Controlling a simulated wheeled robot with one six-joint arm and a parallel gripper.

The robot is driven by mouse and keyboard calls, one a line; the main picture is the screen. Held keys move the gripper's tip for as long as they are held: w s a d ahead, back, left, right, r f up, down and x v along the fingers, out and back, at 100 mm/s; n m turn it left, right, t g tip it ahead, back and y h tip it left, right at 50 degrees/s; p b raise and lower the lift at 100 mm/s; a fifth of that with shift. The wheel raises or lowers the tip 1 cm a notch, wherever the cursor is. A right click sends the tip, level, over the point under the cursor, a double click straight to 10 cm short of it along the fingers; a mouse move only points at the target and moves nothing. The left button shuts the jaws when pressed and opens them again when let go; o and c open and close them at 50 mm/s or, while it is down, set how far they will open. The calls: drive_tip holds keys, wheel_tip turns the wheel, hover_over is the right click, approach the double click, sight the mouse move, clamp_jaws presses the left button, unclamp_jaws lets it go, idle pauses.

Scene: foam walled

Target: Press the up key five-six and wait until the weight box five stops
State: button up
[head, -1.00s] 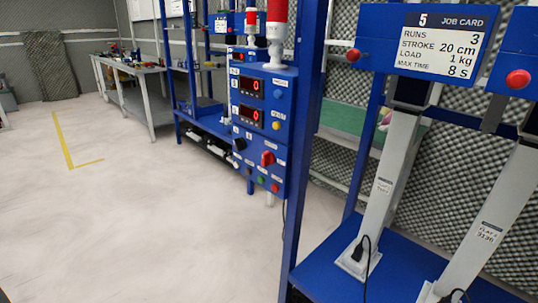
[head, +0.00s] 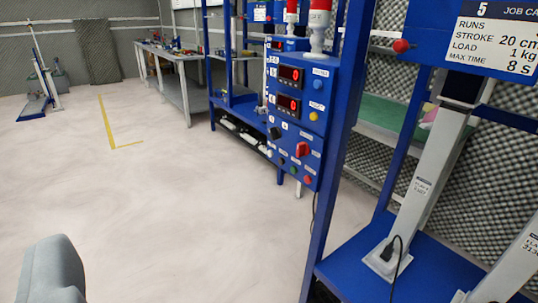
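Job card 5 (head: 503,38) hangs at the upper right above a pale slanted column (head: 425,180). I cannot single out weight box five.
A blue rack post (head: 336,150) stands between the panel and the columns. A blue base plate (head: 350,270) fills the lower right. A grey rounded shape (head: 52,270) is at the lower left. Open pale floor (head: 150,200) lies to the left, with a workbench (head: 180,85) behind.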

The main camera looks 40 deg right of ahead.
clamp_jaws()
idle(1.8)
